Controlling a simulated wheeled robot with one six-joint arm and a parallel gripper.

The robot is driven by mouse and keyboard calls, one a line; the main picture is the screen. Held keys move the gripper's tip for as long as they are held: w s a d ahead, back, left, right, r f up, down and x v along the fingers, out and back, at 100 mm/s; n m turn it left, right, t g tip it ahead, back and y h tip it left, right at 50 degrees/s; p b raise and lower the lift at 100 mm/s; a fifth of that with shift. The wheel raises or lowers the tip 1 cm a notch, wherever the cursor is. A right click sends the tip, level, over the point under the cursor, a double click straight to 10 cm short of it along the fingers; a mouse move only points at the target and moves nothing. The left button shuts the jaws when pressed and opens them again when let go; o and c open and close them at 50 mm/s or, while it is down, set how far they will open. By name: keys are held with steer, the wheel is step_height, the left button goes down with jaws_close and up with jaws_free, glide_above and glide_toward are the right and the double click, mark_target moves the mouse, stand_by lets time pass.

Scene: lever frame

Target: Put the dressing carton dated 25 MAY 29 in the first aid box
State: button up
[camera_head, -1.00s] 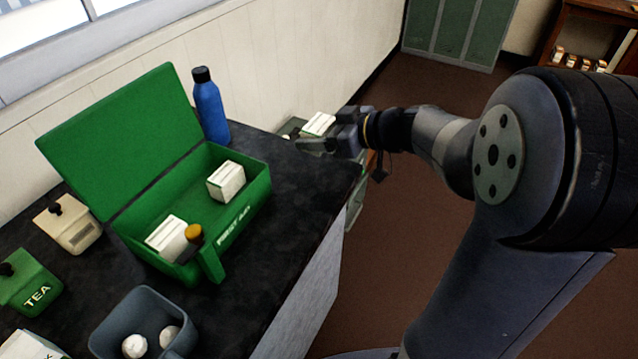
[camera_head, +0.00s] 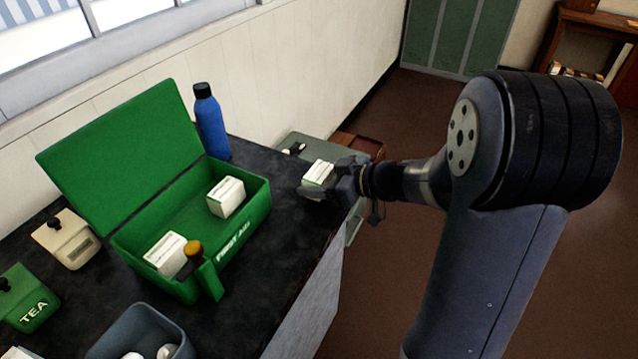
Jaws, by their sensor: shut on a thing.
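The first aid box (camera_head: 240,232) is green and stands open on the dark counter, its lid tilted back to the left. Two white cartons are inside it: one at the right end (camera_head: 226,197) and one near the front left (camera_head: 166,254). My gripper (camera_head: 322,186) is shut on a white carton (camera_head: 318,172) with a green edge, held over the counter's right end, to the right of the box and apart from it. The date on the held carton is too small to read.
A blue bottle (camera_head: 210,125) stands behind the box's right end. A beige canister (camera_head: 67,238), a green TEA canister (camera_head: 28,300) and a grey bin (camera_head: 140,335) stand at left. Counter right of the box is clear.

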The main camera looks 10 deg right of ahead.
steer(key=shift+f, duration=0.75)
steer(key=shift+f+b, duration=0.25)
steer(key=shift+b, duration=0.5)
steer(key=o, duration=1)
steer(key=p, duration=0.3)
steer(key=shift+r, duration=0.4)
